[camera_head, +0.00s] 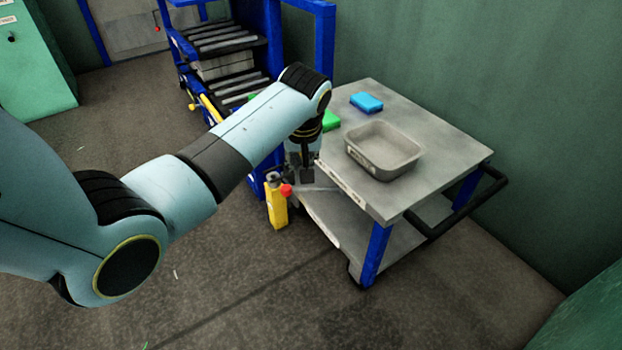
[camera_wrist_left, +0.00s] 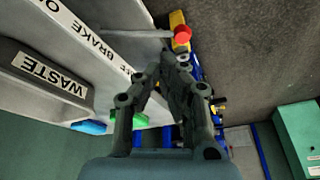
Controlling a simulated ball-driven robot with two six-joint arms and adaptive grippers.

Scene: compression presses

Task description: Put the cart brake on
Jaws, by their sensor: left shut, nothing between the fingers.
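The cart (camera_head: 445,160) has a grey top, blue legs and a lower shelf. At its near left corner is a yellow housing (camera_head: 277,208) with a red knob (camera_head: 286,190). A thin grey bar runs from the knob towards the cart's edge. The wrist view shows the red knob (camera_wrist_left: 182,35) beside the yellow part, and a white edge label reading partly "BRAKE". My left gripper (camera_head: 303,172) points down beside the cart edge, just above and right of the knob. Its fingers (camera_wrist_left: 168,62) are shut and empty; contact with the bar is unclear. My right gripper is out of view.
A grey bin (camera_head: 383,150) marked "WASTE", a blue block (camera_head: 367,102) and a green block (camera_head: 330,120) are on the cart top. A blue frame with rollers (camera_head: 225,45) stands behind. A black handle (camera_head: 465,212) is at the cart's right. Floor in front is clear.

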